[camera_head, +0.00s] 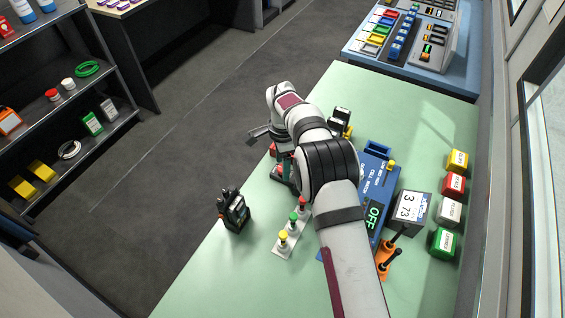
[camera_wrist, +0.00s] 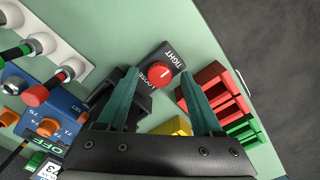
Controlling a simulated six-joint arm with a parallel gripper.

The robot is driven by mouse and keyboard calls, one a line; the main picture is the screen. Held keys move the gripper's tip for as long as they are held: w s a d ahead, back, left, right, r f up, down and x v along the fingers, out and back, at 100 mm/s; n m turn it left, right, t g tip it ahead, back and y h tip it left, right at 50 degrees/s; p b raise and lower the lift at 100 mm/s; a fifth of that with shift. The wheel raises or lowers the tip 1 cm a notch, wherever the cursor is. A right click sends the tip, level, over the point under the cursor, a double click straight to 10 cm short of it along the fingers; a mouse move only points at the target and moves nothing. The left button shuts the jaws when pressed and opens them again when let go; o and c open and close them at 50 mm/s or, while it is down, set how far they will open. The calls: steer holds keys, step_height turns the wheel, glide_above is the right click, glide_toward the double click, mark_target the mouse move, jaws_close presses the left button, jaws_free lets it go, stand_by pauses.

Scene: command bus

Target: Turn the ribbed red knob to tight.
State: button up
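The ribbed red knob (camera_wrist: 159,72) sits on a dark block with the words TIGHT and LOOSE on its top, in the middle of the wrist view. A pale mark shows on the knob's top. My gripper (camera_wrist: 162,75) is open, its two teal fingers apart, one to each side of the knob in the picture. I cannot tell how far the fingertips are above the knob. In the head view my gripper (camera_head: 284,165) is over the table's left edge, and my arm hides most of the knob's block.
Red and green blocks (camera_wrist: 215,95) lie close by the right finger. The blue panel (camera_head: 376,185) with an OFF display, a white rack (camera_head: 283,250) of coloured plugs, and a black holder (camera_head: 234,212) stand around. The green table (camera_head: 200,285) is clear at front left.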

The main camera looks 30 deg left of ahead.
step_height(320, 180, up, 16)
stand_by(0.5)
steer(key=shift+f, duration=0.1)
